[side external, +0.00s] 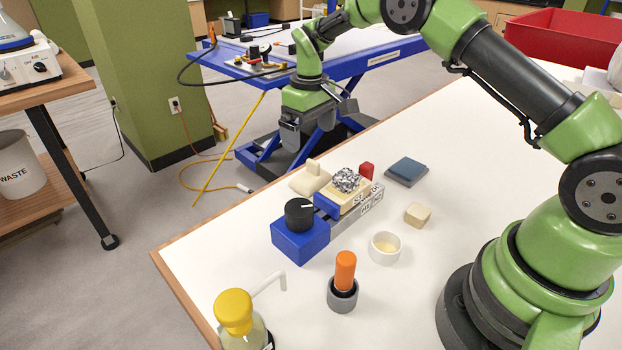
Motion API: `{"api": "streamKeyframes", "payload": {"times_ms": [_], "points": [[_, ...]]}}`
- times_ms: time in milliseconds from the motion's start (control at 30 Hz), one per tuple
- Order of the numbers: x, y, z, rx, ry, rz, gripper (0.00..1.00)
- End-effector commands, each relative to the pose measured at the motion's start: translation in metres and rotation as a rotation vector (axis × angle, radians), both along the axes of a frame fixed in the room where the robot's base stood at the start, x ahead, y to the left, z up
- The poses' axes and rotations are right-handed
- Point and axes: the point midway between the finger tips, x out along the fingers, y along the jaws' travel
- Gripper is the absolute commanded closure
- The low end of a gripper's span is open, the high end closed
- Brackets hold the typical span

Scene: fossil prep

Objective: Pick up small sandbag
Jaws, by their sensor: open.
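A small beige sandbag (311,179) with an upright neck lies on the white table, near its far left edge, just behind the blue and grey vise. My gripper (291,147) hangs in the air at the end of the green arm, above and slightly left of the sandbag in the picture. It is open and apart from the sandbag, with nothing seen in it. Its fingertips are small and dark against the blue lift table behind.
The vise (300,240) with a black knob holds a foil-topped block (346,183). Nearby are a red piece (367,171), slate pad (406,171), beige block (418,214), white cup (385,247), orange-handled tool (345,270) and yellow-capped bottle (234,312). The table's right side is clearer.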

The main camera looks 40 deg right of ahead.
Motion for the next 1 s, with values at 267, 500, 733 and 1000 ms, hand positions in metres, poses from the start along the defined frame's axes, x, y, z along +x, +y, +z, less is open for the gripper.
{"api": "streamKeyframes", "payload": {"times_ms": [267, 500, 733, 1000], "points": [[0.0, -0.001, -0.04, -0.001, 0.014, 0.007, 0.0], [-0.001, -0.001, -0.061, -0.001, 0.012, 0.006, 0.0], [-0.005, -0.001, -0.096, -0.001, 0.012, 0.006, 0.0], [-0.005, -0.001, -0.107, -0.001, 0.009, 0.006, 0.0]]}}
